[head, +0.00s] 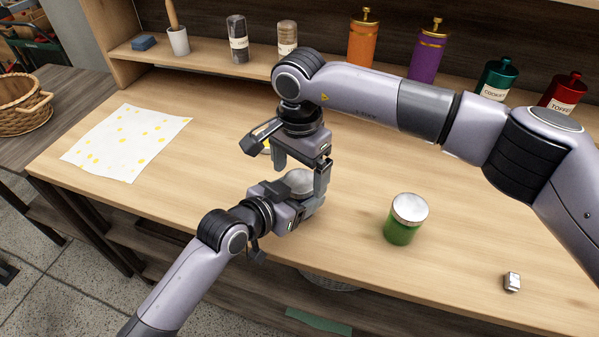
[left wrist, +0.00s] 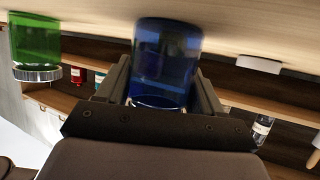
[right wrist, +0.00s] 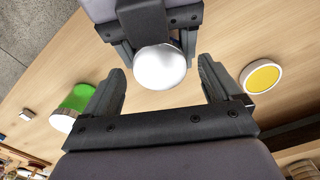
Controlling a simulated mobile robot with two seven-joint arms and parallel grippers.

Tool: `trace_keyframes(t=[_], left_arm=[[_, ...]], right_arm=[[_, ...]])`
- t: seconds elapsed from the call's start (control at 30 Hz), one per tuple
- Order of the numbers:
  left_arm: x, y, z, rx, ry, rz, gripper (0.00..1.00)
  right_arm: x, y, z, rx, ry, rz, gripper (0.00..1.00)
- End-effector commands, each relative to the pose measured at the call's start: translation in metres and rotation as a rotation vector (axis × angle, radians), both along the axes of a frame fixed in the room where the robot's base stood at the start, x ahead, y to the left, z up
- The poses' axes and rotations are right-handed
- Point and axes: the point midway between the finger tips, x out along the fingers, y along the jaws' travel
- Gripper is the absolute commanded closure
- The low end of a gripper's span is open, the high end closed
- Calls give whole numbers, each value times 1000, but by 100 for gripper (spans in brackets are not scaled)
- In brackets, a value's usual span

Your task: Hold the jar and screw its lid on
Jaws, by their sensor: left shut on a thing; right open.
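The blue jar (left wrist: 165,60) is upright between the fingers of my left gripper (left wrist: 163,82), which is shut on it near the table's front edge. In the head view my left gripper (head: 300,208) mostly hides the jar. A round silver lid (right wrist: 162,67) shows on top of the held jar; it also shows in the head view (head: 299,181). How tightly it is seated I cannot tell. My right gripper (head: 301,176) points down above the lid. Its fingers are open on either side of the lid, with visible gaps in the right wrist view.
A green jar (head: 402,229) with a silver lid stands to the right. A yellow disc with a white rim (right wrist: 263,77) lies on the table behind the grippers. A small silver-white block (head: 512,282) lies front right, a spotted cloth (head: 125,142) at left. Bottles line the back shelf.

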Motion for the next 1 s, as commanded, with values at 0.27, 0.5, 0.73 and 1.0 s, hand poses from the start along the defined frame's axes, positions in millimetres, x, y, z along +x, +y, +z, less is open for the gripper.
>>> trace_keyframes(t=[0.27, 0.5, 0.73, 1.0], left_arm=[[0, 0, 0, 1, 1, 0, 100], [0, 0, 0, 1, 1, 0, 100], [0, 0, 0, 1, 1, 0, 100], [0, 0, 0, 0, 0, 0, 100]], right_arm=[[0, 0, 34, 1, -1, 0, 9], [0, 0, 34, 1, 1, 0, 13], [1, 0, 60, 0, -4, 0, 13], [0, -1, 69, 0, 0, 1, 13]])
